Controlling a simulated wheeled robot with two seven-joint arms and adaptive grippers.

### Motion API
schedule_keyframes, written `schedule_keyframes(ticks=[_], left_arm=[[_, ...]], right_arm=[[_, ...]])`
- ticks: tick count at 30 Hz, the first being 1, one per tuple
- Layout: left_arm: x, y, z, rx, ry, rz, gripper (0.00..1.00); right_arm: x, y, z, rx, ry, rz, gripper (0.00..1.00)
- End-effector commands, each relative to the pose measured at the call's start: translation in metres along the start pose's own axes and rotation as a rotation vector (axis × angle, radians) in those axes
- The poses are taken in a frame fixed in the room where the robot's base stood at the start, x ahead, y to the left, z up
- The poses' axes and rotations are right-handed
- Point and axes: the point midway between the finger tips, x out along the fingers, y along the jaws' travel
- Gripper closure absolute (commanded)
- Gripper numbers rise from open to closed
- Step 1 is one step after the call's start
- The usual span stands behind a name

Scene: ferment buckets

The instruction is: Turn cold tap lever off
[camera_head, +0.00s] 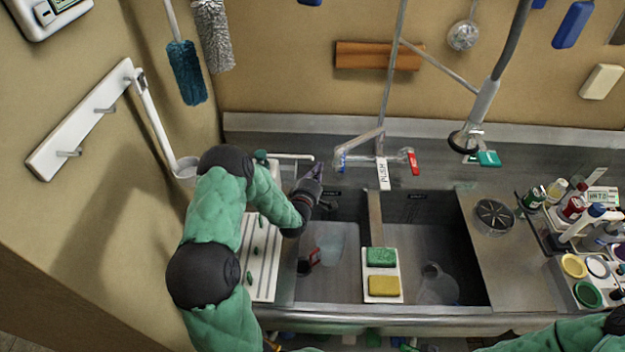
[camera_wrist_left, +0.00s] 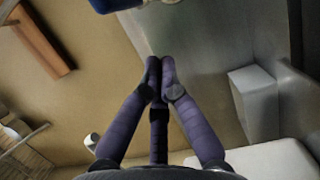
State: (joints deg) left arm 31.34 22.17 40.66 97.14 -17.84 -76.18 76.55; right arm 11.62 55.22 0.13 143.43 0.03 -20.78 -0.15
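The tap (camera_head: 378,158) stands behind the double sink, with a blue lever (camera_head: 339,160) on its left and a red lever (camera_head: 413,163) on its right. I take the blue one as the cold lever. My left gripper (camera_head: 316,170) is just left of the blue lever, apparently a little apart from it. In the left wrist view its purple fingers (camera_wrist_left: 160,66) come together at the tips with nothing seen between them. The blue lever cannot be made out for certain there. My right gripper is out of view.
A divider with green (camera_head: 381,257) and yellow (camera_head: 383,285) sponges parts the two basins. A spray hose (camera_head: 487,100) hangs right of the tap. A rack of bottles (camera_head: 575,210) stands at the right. A white drainboard (camera_head: 262,262) lies left of the sink.

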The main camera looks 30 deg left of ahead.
Motion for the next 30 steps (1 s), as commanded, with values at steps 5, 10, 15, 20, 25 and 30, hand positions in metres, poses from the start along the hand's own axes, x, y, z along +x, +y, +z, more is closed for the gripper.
schedule_keyframes(ticks=[5, 10, 15, 20, 25, 30], left_arm=[[0.003, -0.001, 0.027, -0.002, -0.007, -0.005, 1.0], [0.005, -0.001, 0.035, -0.001, -0.004, -0.004, 1.0], [0.005, -0.001, 0.036, -0.001, -0.004, -0.004, 1.0], [0.005, -0.001, 0.036, -0.001, -0.004, -0.004, 1.0], [0.006, -0.003, 0.042, -0.001, -0.006, -0.004, 1.0], [0.007, -0.003, 0.053, -0.001, -0.006, -0.004, 1.0]], right_arm=[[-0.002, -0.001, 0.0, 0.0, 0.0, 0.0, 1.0], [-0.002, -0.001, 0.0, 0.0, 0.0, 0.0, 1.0], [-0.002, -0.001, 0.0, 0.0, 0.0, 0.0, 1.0], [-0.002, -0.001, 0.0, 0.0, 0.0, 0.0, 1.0], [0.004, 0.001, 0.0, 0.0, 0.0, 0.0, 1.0], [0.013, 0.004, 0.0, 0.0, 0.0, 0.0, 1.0]])
